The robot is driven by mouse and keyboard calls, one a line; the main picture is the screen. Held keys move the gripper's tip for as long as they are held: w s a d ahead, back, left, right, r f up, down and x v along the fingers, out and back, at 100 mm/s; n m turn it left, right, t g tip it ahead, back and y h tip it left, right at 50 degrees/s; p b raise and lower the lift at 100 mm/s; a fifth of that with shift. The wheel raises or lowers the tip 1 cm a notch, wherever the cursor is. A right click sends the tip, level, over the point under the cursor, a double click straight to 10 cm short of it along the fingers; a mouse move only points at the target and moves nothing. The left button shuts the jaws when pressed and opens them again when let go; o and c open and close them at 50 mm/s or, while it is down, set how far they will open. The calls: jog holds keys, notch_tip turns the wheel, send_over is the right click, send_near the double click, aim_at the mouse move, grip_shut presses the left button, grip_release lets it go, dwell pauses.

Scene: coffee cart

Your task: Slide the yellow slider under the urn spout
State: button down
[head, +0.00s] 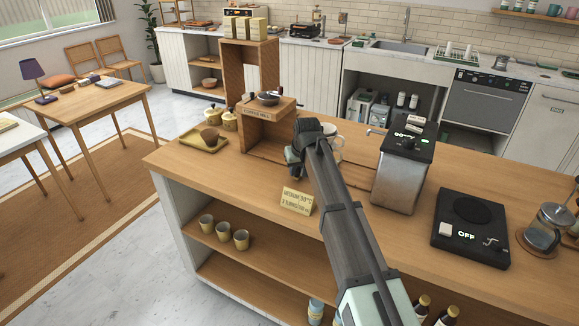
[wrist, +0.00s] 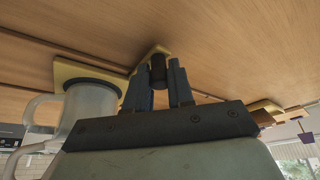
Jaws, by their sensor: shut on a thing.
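The yellow slider (wrist: 85,71) shows in the wrist view, whose picture is turned upside down, on the wooden counter top. It carries a dark round pad, and a frosted glass mug (wrist: 92,105) stands on that pad. A dark knob (wrist: 158,70) rises from the slider's yellow handle end. My gripper (wrist: 159,82) is shut on this knob, one finger on each side. In the head view my gripper (head: 297,168) is low over the counter, left of the silver urn (head: 400,178). The glass mug (head: 336,148) shows between them.
A wooden stand (head: 268,128) and a tray with a bowl (head: 204,138) are left of my gripper. A small yellow sign (head: 296,201) stands at the counter's front edge. A black scale-like device (head: 470,228) and a glass press (head: 545,228) are right of the urn.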

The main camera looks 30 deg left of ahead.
jog(key=d, duration=1.5)
jog(key=shift+d, duration=0.15)
jog(key=c, duration=1.2)
grip_release()
jog(key=shift+o, duration=1.1)
jog(key=shift+r, duration=0.1)
jog(key=v, duration=1.3)
jog(key=shift+r, duration=0.25)
jog(key=shift+s, duration=0.15)
